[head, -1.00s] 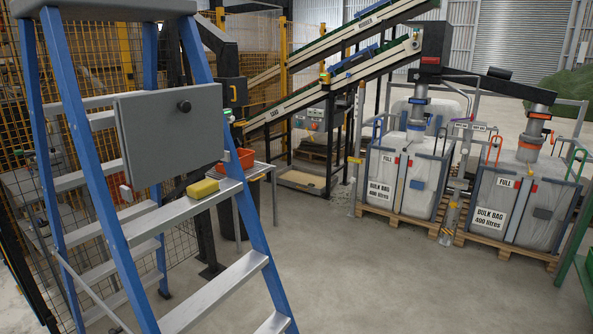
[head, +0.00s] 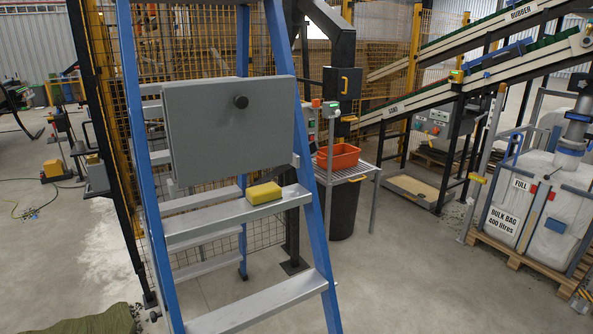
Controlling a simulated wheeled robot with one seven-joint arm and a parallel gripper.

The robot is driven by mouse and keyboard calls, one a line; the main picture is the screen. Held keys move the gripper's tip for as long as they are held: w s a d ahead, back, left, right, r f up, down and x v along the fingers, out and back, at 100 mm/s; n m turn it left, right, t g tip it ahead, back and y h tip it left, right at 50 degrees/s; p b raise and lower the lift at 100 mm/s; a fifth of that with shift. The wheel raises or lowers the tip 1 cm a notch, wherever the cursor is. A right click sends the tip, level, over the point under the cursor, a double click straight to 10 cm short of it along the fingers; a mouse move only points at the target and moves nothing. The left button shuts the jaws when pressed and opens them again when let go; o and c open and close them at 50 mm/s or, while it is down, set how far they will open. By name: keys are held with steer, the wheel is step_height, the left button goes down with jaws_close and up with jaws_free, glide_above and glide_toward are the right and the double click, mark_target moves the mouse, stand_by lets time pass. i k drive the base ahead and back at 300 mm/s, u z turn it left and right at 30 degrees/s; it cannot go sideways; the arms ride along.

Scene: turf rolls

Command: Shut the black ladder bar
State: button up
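A blue stepladder (head: 309,200) with metal treads stands close in front, left of centre in the head view. A yellow sponge-like block (head: 264,193) lies on a tread below the panel. My gripper is not in view.
A tall black post (head: 104,150) and yellow mesh fence (head: 190,45) stand behind the ladder. An orange tray (head: 338,156) sits on a metal stand to the right. Conveyors and a bulk bag (head: 515,190) are further right. Floor (head: 400,275) right of the ladder is clear.

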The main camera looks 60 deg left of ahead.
mark_target(314, 146)
steer(key=z, duration=0.05)
steer(key=i, duration=2.7)
steer(key=u, duration=4.05)
steer(key=i, duration=1.1)
steer(key=z, duration=0.2)
